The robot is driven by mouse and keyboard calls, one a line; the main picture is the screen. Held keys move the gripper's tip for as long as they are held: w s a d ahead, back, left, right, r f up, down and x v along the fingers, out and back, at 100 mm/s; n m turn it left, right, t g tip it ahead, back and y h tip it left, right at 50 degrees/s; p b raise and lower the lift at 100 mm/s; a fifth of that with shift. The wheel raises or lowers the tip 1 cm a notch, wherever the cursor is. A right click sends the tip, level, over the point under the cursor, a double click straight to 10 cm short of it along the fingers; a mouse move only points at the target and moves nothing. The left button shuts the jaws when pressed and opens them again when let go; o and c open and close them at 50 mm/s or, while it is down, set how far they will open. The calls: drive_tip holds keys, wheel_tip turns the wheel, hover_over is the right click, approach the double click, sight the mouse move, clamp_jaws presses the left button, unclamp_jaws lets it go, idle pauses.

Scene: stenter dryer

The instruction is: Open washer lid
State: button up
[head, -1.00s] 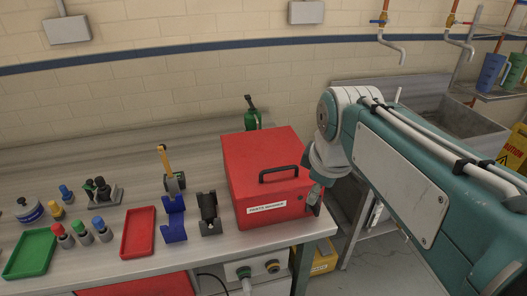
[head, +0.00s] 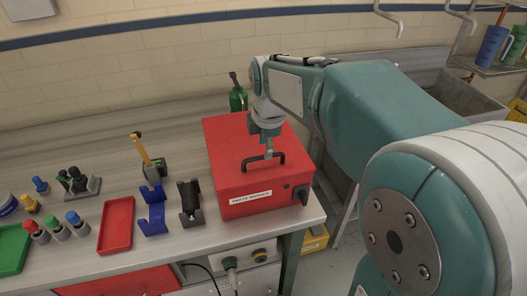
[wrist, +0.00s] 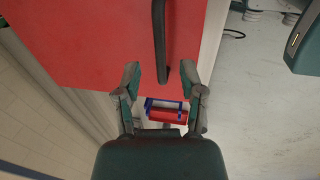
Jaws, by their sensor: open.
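The red parts washer (head: 235,155) stands on the right end of the bench with its lid shut. A black bar handle (head: 250,164) rises from the lid; it also shows in the wrist view (wrist: 160,35). My gripper (head: 269,154) points down over the handle from above. In the wrist view, my gripper (wrist: 162,80) is open, with one finger on each side of the handle's near end. I cannot tell whether either finger touches the bar. In the head view, the fingers are small and partly hidden by the wrist.
A black holder (head: 191,205), a blue stand (head: 153,218), a red tray (head: 117,224) and several small bottles stand left of the washer. A green can (head: 237,98) is behind it. A sink (head: 455,100) lies to the right.

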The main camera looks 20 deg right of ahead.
drive_tip(key=shift+w+d+f, duration=0.15)
drive_tip(key=shift+f, duration=0.45)
drive_tip(key=shift+w+d+f, duration=0.1)
drive_tip(key=shift+f, duration=0.45)
drive_tip(key=shift+a+f, duration=0.1)
drive_tip(key=shift+f, duration=0.2)
drive_tip(key=shift+a, duration=0.25)
clamp_jaws()
drive_tip(key=shift+w+r, duration=0.1)
drive_tip(key=shift+r, duration=0.05)
